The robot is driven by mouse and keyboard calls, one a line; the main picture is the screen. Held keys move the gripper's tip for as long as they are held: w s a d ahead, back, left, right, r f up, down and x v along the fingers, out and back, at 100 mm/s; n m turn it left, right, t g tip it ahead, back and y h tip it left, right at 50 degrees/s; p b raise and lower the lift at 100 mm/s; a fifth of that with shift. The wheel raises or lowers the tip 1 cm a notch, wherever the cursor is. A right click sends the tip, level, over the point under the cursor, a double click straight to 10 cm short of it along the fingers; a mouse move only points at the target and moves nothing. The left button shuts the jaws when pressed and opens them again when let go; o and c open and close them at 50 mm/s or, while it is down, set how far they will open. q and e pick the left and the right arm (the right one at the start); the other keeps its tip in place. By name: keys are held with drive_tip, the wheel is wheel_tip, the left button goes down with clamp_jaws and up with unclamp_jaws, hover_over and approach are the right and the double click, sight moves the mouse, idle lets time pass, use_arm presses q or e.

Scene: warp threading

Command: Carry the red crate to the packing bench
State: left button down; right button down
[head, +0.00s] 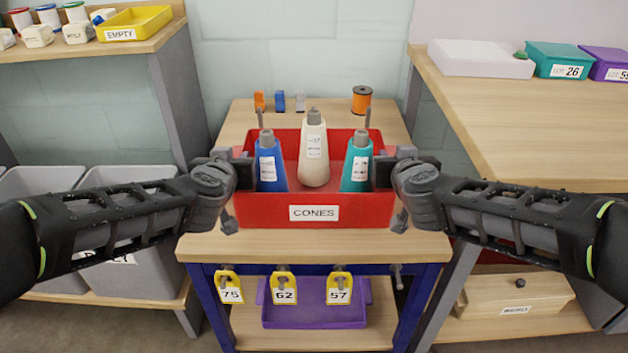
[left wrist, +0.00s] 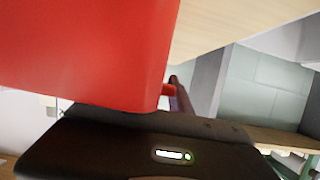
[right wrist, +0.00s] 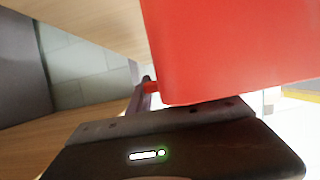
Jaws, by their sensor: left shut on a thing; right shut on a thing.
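The red crate (head: 270,213), labelled CONES, sits level in the middle of the head view, over a small wooden-topped stand (head: 400,243). I cannot tell whether its base touches the top. It holds a blue cone (head: 268,165), a cream cone (head: 313,155) and a teal cone (head: 357,165), all upright. My left gripper (head: 243,170) is shut on the crate's left side and my right gripper (head: 384,171) on its right side. Crate walls fill much of the left wrist view (left wrist: 80,50) and right wrist view (right wrist: 235,50). No bench is labelled as the packing bench.
An orange spool (head: 361,99) and small clips (head: 279,101) lie behind the crate. A right-hand bench (head: 500,125) carries a white box (head: 480,58), a teal bin (head: 560,60) and a purple bin (head: 605,65). A left shelf (head: 90,50) holds a yellow tray (head: 135,22). Numbered tags hang below the stand's front.

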idle(0.7)
